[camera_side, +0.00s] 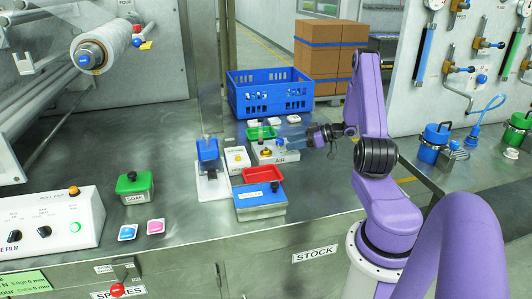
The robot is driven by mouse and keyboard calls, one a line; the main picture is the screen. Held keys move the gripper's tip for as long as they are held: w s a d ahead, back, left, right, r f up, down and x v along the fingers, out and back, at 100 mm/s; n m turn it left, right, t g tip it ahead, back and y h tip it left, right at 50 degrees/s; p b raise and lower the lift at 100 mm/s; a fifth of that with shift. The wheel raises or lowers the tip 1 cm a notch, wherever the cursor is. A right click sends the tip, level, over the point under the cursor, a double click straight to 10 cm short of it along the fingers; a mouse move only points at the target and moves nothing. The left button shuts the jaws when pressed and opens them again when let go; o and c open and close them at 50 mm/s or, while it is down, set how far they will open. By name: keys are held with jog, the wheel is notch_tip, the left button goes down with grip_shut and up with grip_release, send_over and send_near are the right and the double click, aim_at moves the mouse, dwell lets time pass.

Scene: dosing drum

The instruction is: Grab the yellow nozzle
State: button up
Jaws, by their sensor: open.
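A small yellow-orange piece (266,152), which looks like the yellow nozzle, stands on a pale block labelled AIR (284,158) near the middle of the bench. Its exact shape is too small to make out. Another small yellow piece (238,157) sits on a white block just to its left, and I cannot tell for certain which one is the nozzle. My gripper (287,143) reaches in from the right, above the right end of the AIR block. It is open, with pale blue fingers, and appears to hold nothing. It is apart from the yellow-orange piece, to its right.
A green tray (261,132) and a blue crate (270,108) stand behind. A blue bin on a white stand (208,150) is at left.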

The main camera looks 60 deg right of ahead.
aim_at(272, 153)
jog(key=shift+x, duration=4.3)
jog(key=shift+r, duration=0.15)
grip_shut()
